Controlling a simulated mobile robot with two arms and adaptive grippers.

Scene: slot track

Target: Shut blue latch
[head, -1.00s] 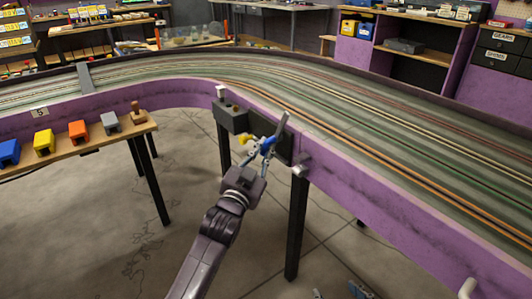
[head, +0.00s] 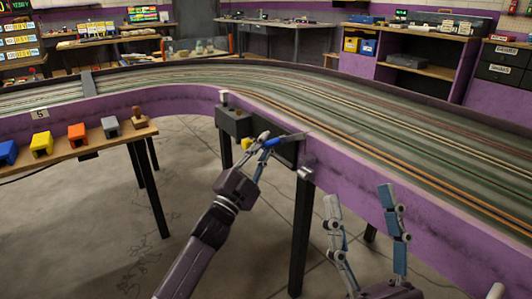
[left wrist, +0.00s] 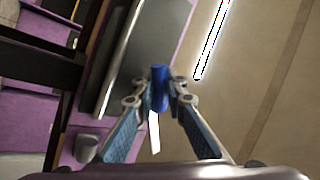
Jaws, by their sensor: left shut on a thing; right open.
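The blue latch (head: 271,142) is on the dark panel on the purple track wall in the head view. Its grey bar (head: 290,137) points right, tilted slightly up. My left gripper (head: 264,141) is shut on its blue handle. In the left wrist view the blue latch (left wrist: 159,88) stands between the fingertips of my left gripper (left wrist: 158,102). My right gripper (head: 362,200) is open and empty, in front of the wall at the lower right, apart from the latch. The fingers hide part of the handle.
A yellow knob (head: 246,144) is left of the latch, below a grey box (head: 233,122). A metal bracket (head: 306,173) is at lower right of the panel. A wooden shelf (head: 90,140) with coloured blocks is at left. Table legs stand below the track.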

